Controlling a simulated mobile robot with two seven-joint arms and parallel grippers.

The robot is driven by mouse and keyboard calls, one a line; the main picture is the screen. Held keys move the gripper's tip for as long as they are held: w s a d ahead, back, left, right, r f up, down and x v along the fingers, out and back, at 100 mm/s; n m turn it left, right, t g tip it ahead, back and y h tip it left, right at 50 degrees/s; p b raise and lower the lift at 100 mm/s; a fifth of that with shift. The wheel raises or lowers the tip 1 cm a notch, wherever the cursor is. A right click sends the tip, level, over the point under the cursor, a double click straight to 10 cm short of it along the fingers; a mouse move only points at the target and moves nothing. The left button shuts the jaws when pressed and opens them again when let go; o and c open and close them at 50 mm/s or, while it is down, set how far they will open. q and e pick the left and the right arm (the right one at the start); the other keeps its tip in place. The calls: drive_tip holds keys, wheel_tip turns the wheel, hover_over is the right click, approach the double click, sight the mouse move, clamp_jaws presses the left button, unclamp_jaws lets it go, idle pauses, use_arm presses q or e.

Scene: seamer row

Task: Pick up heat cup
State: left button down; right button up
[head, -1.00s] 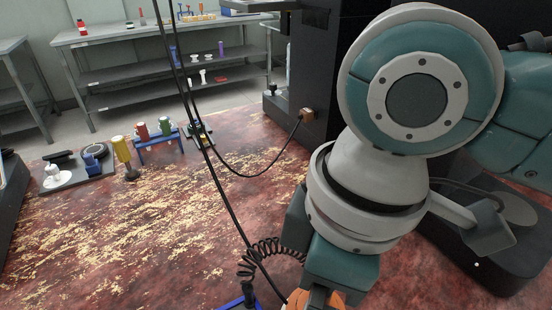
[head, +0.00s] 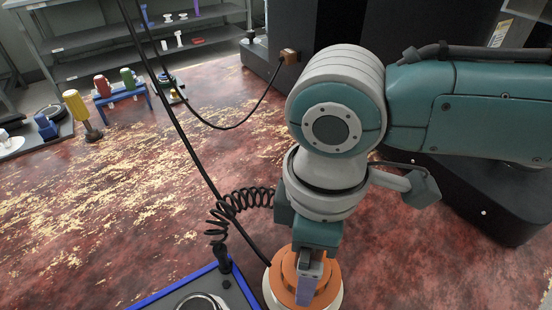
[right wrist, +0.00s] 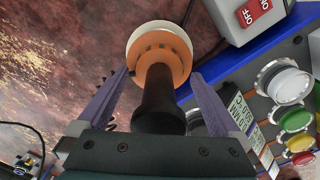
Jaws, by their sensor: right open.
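The heat cup, which I take to be the orange piece with a white rim (head: 288,276), sits at the bottom middle of the head view, partly covered by my right gripper (head: 307,285). In the right wrist view the heat cup (right wrist: 172,50) shows its white rim, orange body and a black handle pointing towards the camera. My right gripper (right wrist: 159,82) is open, with its purple fingers on either side of the handle. I cannot tell whether either finger touches it. My left gripper is not in view.
A blue-edged panel (head: 173,292) lies left of the heat cup. The wrist view shows coloured buttons (right wrist: 297,120) and a red switch (right wrist: 254,11). A coiled black cord (head: 235,203) and straight cable hang close by. Small coloured tools (head: 76,108) stand far left.

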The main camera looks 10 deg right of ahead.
drive_tip(key=shift+f, duration=0.7)
drive_tip(key=c, duration=1.5)
drive_tip(key=shift+c, duration=0.3)
drive_tip(key=shift+r, duration=0.2)
